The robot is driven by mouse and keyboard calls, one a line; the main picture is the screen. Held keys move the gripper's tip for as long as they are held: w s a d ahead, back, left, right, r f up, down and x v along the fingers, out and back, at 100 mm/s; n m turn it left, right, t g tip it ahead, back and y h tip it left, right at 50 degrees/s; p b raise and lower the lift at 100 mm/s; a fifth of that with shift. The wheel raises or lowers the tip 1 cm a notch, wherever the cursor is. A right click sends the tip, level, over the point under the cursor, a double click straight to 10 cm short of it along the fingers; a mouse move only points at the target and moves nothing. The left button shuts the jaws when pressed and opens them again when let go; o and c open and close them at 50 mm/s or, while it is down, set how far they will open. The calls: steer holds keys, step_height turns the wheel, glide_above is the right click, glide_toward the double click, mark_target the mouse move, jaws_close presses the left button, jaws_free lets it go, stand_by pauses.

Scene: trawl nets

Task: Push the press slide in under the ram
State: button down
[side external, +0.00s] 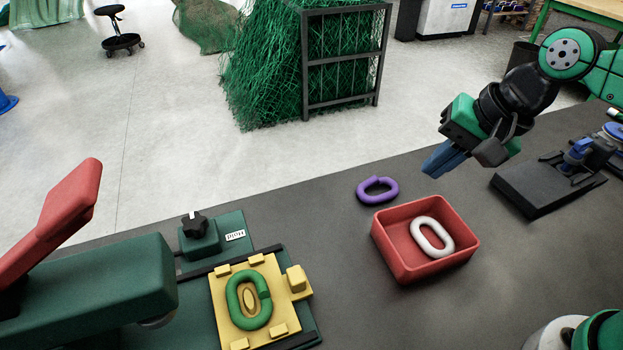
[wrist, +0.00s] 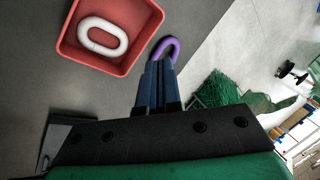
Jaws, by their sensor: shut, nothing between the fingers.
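The yellow press slide (side external: 284,327) sits on the green press base at the lower left in the side view, out to the right of the press head. A green link (side external: 235,308) lies on it around a raised oval centre. A yellow block (side external: 297,281) stands at its right edge. The ram (side external: 158,321) shows only partly under the green press head (side external: 110,290). My gripper (side external: 433,168) is shut and empty, above the table behind the red tray, well to the right of the slide. Its blue fingers (wrist: 154,85) are together in the wrist view.
A red tray (side external: 424,273) holds a white link (side external: 432,236); it also shows in the wrist view (wrist: 110,66). A purple link (side external: 377,190) lies behind the tray. A black knob (side external: 194,223) and a raised red lever (side external: 62,215) are at the press. A dark stand (side external: 548,188) is at right.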

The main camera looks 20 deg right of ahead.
mark_target(233, 300)
steer(key=s+a+f+m+g+y, duration=0.15)
steer(key=a+m+g, duration=0.25)
steer(key=a+m, duration=0.55)
steer(key=shift+y, duration=0.25)
steer(key=x, duration=0.8)
steer(key=shift+w+d+f, duration=0.15)
steer(key=shift+d+f, duration=0.1)
steer(key=shift+f, duration=0.1)
steer(key=a, duration=0.3)
steer(key=shift+f, duration=0.25)
steer(key=shift+a, duration=0.55)
steer(key=a, duration=1)
steer(key=shift+a, duration=0.25)
